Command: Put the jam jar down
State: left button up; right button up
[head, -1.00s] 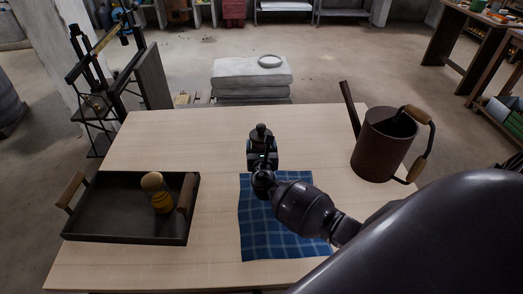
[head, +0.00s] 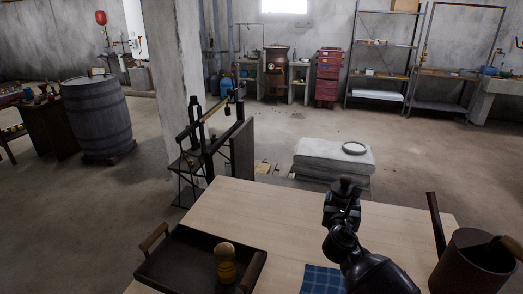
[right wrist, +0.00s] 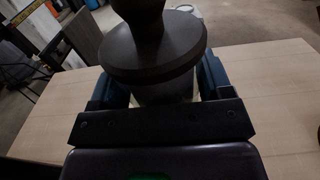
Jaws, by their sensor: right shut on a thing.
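My right gripper (head: 342,207) is shut on a dark thing with a round, wide lid and a knob, which I take for the jam jar (head: 346,184). In the right wrist view the jar (right wrist: 152,46) stands upright between the two fingers, its flat lid rim above them. Its lower body is mostly hidden by the gripper. In the head view the jar shows against the far table edge and the floor behind; its height over the table (head: 240,212) is hard to tell. My left gripper is not in view.
A dark tray (head: 183,262) holding a yellow, ball-topped thing (head: 226,268) is at the left. A blue checked cloth (head: 322,281) lies nearer me. A brown watering can (head: 470,268) stands at the right. Behind the table are a beam scale (head: 207,132) and stone slabs (head: 333,160).

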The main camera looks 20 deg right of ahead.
jog(key=shift+r, duration=0.1)
jog(key=shift+a+r+y, duration=0.3)
jog(key=s+a+r+n+t+y, duration=0.1)
jog(key=s+a+n+y, duration=0.2)
jog(key=s+a, duration=0.3)
jog(key=s+a+r+n+t+y, duration=0.1)
jog(key=s+a+n+y, duration=0.2)
jog(key=s+a+y, duration=0.3)
jog(key=shift+s+a+t, duration=0.4)
jog(key=shift+a, duration=2.3)
jog(key=shift+w+r, duration=0.1)
